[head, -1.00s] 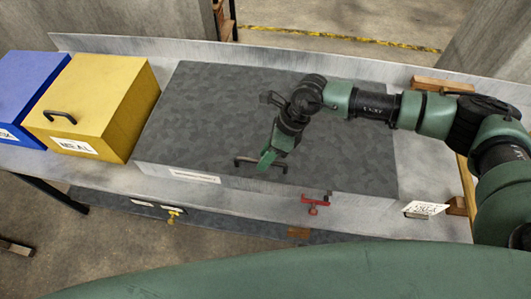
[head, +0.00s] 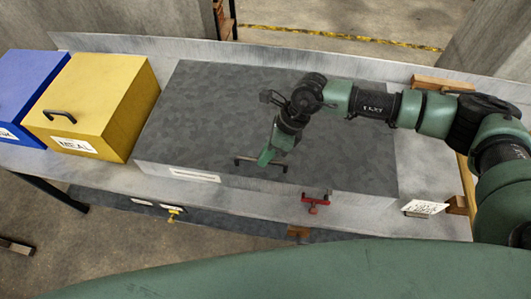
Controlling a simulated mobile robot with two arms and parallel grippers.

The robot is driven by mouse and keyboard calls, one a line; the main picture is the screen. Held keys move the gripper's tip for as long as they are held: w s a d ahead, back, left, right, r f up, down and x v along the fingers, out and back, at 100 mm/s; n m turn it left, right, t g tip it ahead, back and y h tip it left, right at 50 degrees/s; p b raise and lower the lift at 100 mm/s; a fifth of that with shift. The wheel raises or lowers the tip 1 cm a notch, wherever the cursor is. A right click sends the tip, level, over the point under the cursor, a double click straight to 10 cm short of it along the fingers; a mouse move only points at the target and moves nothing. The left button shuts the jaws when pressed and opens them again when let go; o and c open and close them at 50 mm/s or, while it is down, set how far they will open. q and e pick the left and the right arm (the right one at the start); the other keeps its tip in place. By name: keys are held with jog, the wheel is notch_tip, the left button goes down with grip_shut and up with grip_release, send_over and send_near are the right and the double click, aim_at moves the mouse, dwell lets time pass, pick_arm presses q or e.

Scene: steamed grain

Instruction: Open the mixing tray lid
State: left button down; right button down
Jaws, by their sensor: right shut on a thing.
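The mixing tray is a wide, low grey metal box on the bench, with a pale label (head: 195,175) on its front wall. Its flat, mottled grey lid (head: 215,110) lies closed on top. A dark bar handle (head: 246,160) sits near the lid's front edge. My right gripper (head: 268,158) reaches down from the right and is shut on the handle, near its middle. The fingertips hide part of the handle. My left gripper is not in view.
A yellow box (head: 125,110) with a black handle and a blue box (head: 30,75) stand left of the tray. A red clamp-like fitting (head: 315,202) is at the tray's front right. A white card (head: 425,207) stands at the right. A raised bench edge (head: 270,54) runs behind.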

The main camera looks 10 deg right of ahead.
jog(key=shift+r, duration=0.1)
dwell(0.7)
jog(key=w+d+r+g, duration=0.1)
jog(key=w+r, duration=0.4)
jog(key=r, duration=0.6)
jog(key=w+d+r+g, duration=0.1)
jog(key=w+r, duration=0.4)
jog(key=r, duration=0.7)
jog(key=shift+w+d+m+y, duration=0.3)
jog(key=shift+w+d+y, duration=0.1)
jog(key=shift+d, duration=0.45)
